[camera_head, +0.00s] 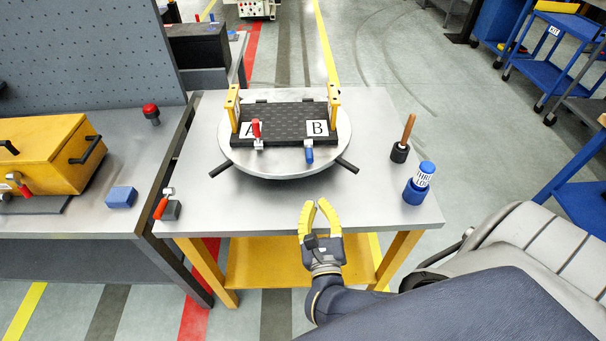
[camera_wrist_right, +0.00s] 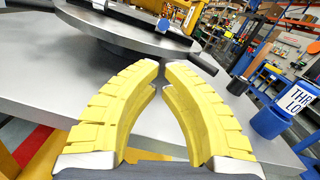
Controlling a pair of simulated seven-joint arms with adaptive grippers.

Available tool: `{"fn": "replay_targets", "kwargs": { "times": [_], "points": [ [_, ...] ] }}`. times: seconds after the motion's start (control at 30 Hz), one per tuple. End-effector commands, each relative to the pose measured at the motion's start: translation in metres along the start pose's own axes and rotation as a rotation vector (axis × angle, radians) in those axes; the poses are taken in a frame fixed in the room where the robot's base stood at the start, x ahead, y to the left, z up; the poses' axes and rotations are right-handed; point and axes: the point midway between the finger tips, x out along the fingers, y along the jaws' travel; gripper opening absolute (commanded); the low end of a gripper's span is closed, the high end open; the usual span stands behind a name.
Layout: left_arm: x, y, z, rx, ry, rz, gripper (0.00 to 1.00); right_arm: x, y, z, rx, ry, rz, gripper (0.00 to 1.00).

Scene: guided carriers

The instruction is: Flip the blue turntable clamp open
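The blue turntable clamp (camera_head: 309,153) sits at the front edge of the black fixture plate, under the letter B. Its blue handle points down toward the front. It also shows small at the top of the right wrist view (camera_wrist_right: 163,25). The round grey turntable (camera_head: 275,170) stands on the metal table. A red clamp (camera_head: 256,130) under the A has its handle standing up. My left gripper is not in view.
Dark bars (camera_head: 347,165) stick out from the turntable. A blue cylinder (camera_head: 417,188) and a wooden-handled tool (camera_head: 404,140) stand at the right of the table. A red-handled clamp (camera_head: 163,205) is at the left edge. The table front is clear.

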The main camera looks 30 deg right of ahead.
Motion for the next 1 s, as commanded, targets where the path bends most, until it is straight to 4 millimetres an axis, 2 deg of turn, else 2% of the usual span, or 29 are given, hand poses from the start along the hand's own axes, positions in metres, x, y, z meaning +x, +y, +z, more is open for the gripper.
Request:
{"fn": "replay_targets", "kwargs": {
  "times": [0.2,0.63,0.77,1.0],
  "points": [
    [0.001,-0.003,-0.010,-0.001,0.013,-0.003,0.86,0.000,0.000,-0.001,0.048,0.004,-0.003,0.00],
    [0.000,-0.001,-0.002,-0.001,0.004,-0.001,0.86,0.005,0.000,-0.001,0.048,0.002,-0.003,0.00],
    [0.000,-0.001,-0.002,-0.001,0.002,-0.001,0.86,0.018,0.000,-0.001,0.047,0.001,-0.004,0.00],
    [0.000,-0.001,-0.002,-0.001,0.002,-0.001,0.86,0.055,-0.001,0.000,0.046,0.000,-0.004,0.00]
  ]
}}
